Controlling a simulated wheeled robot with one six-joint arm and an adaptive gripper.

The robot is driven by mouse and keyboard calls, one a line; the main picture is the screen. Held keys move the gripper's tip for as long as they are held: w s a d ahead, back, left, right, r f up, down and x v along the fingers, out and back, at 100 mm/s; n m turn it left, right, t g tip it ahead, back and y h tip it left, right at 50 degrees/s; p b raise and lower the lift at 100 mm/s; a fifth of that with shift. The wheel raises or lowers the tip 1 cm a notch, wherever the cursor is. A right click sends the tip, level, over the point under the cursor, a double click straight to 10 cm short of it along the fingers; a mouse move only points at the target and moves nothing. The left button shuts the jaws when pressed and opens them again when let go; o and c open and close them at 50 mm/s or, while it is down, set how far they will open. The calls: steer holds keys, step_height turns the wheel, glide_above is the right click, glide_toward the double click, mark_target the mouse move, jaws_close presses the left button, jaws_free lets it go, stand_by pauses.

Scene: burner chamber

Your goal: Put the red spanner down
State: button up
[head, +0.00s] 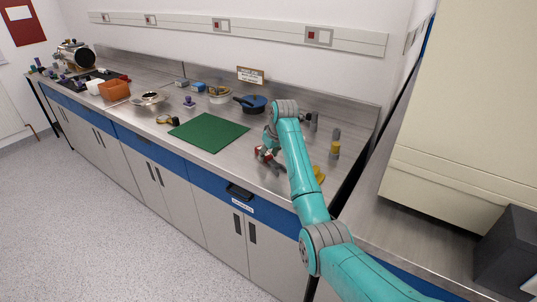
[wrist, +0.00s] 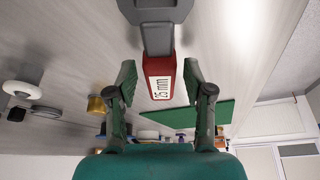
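The red spanner (wrist: 158,80) shows in the wrist view, with a grey head and a red handle marked "25 mm". Its handle end points back between the two fingers of my gripper (wrist: 159,78). A narrow gap shows on each side of the handle, so the fingers look open around it and not pressed on it. In the head view my gripper (head: 268,158) is low over the steel worktop, right of the green mat (head: 209,132). Red shows there by the fingers. Whether the spanner rests on the worktop is hard to tell.
A yellow object (head: 319,174) lies right of my gripper, and a yellow-and-grey upright item (head: 335,145) stands behind it. A blue pan (head: 252,103) and a small sign (head: 250,75) are at the back. The green mat is bare.

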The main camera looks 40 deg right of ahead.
steer(key=shift+r, duration=0.15)
steer(key=v, duration=1.1)
steer(key=shift+s+r, duration=0.15)
steer(key=shift+r, duration=0.25)
